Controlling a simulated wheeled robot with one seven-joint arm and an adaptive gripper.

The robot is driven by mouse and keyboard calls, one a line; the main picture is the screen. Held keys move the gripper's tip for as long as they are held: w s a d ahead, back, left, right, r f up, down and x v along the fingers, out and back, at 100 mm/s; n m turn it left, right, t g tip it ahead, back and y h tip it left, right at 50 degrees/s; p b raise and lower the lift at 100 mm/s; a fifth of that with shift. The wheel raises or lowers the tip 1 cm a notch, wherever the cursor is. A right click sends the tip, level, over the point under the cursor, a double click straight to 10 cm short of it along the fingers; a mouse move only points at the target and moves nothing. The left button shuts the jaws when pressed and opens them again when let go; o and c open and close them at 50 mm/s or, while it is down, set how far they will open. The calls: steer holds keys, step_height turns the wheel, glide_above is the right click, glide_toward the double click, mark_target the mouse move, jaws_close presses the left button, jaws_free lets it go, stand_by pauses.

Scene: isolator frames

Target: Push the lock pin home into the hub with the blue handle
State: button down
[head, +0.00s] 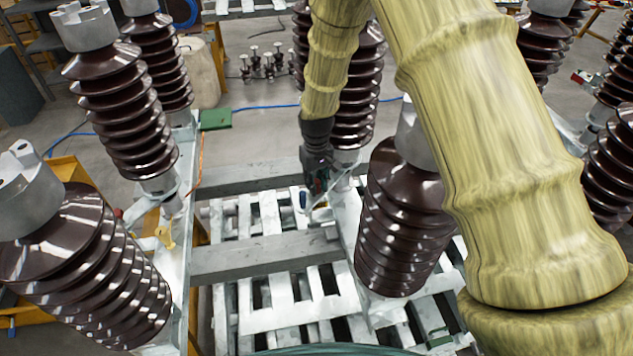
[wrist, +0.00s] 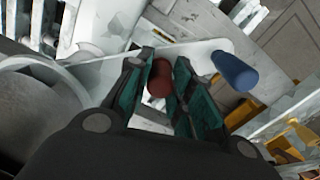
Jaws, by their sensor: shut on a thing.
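In the wrist view the blue handle (wrist: 234,74) sticks out to the right of my gripper (wrist: 165,62), apart from the fingers, at the end of a pale metal lever. It shows small in the head view (head: 303,200), beside my gripper (head: 317,192). My teal fingers are closed around a dark red-brown knob (wrist: 160,78), seen between them. I take this knob to be the lock pin's end; its shaft is hidden. The hub and how deep the pin sits cannot be made out. In the head view my gripper points down beside the steel frame.
Brown ribbed insulators (head: 125,105) stand close around my arm, one just right of my gripper (head: 400,220). A grey crossbeam (head: 260,258) runs over white slatted pallets (head: 290,318). A yellow handle (head: 165,237) is on the left frame.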

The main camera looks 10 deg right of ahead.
steer(key=shift+f, duration=0.1)
steer(key=c, duration=1.2)
jaws_free()
steer(key=shift+o, duration=0.2)
step_height(320, 180, up, 12)
